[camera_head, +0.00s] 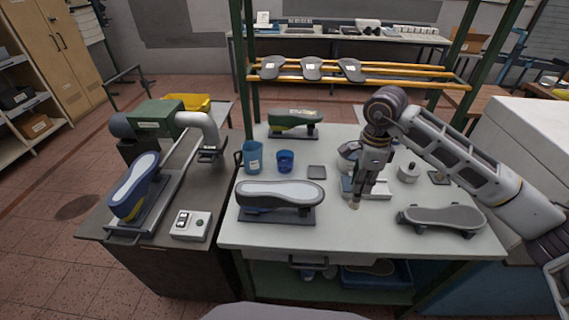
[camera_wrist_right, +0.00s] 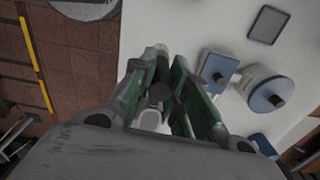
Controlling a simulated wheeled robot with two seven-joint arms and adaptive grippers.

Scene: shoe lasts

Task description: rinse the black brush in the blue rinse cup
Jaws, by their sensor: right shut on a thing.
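My right gripper (camera_head: 360,192) is shut on the black brush, over the right-middle of the white table. The brush's pale tip (camera_head: 355,205) points down below the fingers in the head view. In the right wrist view the dark handle (camera_wrist_right: 160,95) sits between the green-sided fingers, which partly hide it. I cannot tell exactly how far the tip is above the table. The blue rinse cup (camera_head: 285,161), small and dark blue, stands upright at the back left of the table, apart from the brush. My left gripper is not in view.
A larger blue jug (camera_head: 252,156) stands left of the cup. A shoe last with its sole up (camera_head: 280,194) lies in front of it.

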